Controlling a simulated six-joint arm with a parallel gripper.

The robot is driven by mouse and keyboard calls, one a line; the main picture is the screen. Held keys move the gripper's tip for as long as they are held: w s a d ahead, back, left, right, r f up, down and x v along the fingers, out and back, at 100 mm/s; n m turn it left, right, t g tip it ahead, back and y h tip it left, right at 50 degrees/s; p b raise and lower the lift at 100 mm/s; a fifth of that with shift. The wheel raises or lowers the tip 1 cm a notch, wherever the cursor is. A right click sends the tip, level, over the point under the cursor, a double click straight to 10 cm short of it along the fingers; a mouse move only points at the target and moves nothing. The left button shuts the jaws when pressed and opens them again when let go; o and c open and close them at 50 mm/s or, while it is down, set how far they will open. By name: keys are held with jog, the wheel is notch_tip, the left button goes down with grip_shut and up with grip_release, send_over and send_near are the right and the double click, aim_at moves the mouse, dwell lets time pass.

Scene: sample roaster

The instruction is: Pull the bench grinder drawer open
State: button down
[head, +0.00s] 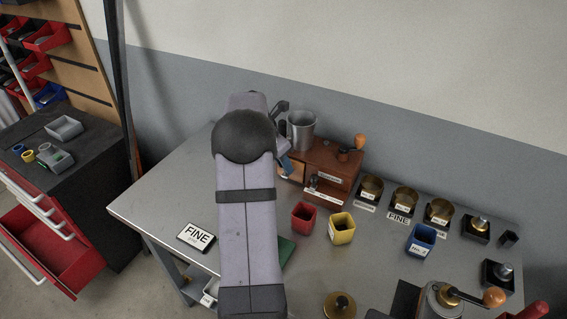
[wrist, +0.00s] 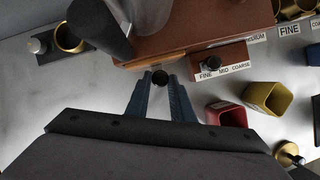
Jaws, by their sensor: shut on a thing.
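The bench grinder is a brown wooden box (head: 332,160) with a metal cup (head: 301,129) on top and an orange-knobbed crank. It also shows in the wrist view (wrist: 185,25). Its drawer shows as a lighter wooden edge (wrist: 150,62) behind a dark round knob (wrist: 160,77). My gripper (wrist: 160,82) has its blue fingers shut on this knob, one on each side. In the head view my arm hides most of the gripper (head: 285,167) and part of the drawer front. I cannot tell how far the drawer stands out.
A FINE–MID–COARSE slider (wrist: 222,66) sits right of the knob. A red cup (head: 304,217) and a yellow cup (head: 342,228) stand in front of the grinder. Brass tins (head: 405,199) line up to the right. A FINE card (head: 197,236) lies left on the bench, with bare metal around it.

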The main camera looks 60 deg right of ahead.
jog(key=a, duration=0.9)
jog(key=c, duration=1.8)
grip_release()
jog(key=shift+b+v, duration=0.5)
jog(key=shift+v, duration=3.2)
jog(key=shift+w, duration=0.1)
